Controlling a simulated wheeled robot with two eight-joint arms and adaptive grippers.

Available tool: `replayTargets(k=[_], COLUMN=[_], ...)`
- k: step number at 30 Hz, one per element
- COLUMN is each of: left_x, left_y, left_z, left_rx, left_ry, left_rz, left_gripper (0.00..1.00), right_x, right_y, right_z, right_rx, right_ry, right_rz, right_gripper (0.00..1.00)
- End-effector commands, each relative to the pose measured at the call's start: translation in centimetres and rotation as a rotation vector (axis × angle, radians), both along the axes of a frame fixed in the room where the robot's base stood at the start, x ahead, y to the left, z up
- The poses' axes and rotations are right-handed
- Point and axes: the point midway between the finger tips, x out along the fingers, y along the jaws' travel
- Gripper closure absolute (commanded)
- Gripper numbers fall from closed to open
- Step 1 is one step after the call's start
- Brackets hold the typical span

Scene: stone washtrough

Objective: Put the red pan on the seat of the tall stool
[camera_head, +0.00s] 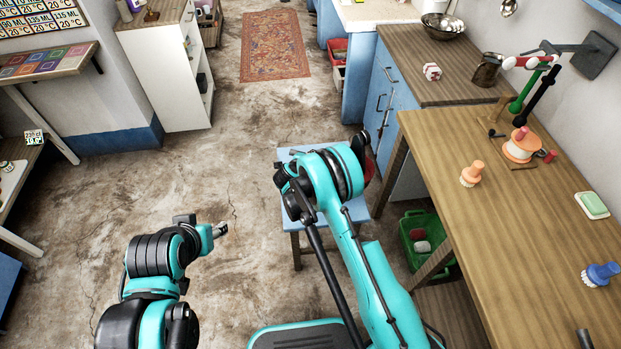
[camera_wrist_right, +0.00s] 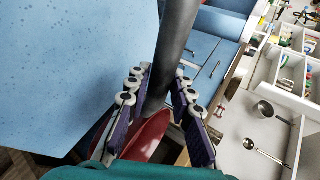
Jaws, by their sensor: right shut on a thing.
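The tall stool has a light blue seat (camera_head: 357,208), largely hidden behind my right arm in the head view. Its speckled blue top (camera_wrist_right: 70,65) fills the left of the right wrist view. My right gripper (camera_wrist_right: 162,85) is shut on the dark handle of the red pan (camera_wrist_right: 150,138). The pan body shows below the fingers, partly hidden by them, by the seat's edge. In the head view only a red sliver of the pan (camera_head: 369,167) shows beside my arm. I cannot tell whether it touches the stool. My left gripper (camera_head: 221,229) is over bare floor, its fingers too small to read.
A wooden table (camera_head: 500,220) with brushes and a soap dish stands at right. A green crate (camera_head: 427,238) is beneath it. A blue cabinet (camera_head: 382,88) stands behind the stool. The floor at left and centre is clear.

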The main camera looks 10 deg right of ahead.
Motion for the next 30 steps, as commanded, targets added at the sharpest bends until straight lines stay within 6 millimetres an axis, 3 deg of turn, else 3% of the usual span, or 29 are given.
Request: replayTargets(k=[9,15,20,30], left_x=[0.0,0.0,0.0,0.0], left_y=[0.0,0.0,0.0,0.0], left_z=[-2.8,-4.0,-4.2,-6.2], left_rx=[0.000,0.000,0.000,0.000], left_ry=[0.000,0.000,0.000,0.000], left_rz=[0.000,0.000,0.000,0.000], left_gripper=[0.53,0.53,0.53,0.53], right_x=[2.8,4.1,4.4,4.4], right_y=[6.6,9.5,10.2,10.2], right_z=[-4.6,-6.4,-6.9,-10.9], right_rx=[-0.001,-0.001,-0.001,-0.001], right_ry=[-0.001,-0.001,0.000,0.000], right_rz=[0.005,0.003,0.001,0.001], right_gripper=[1.00,1.00,1.00,1.00])
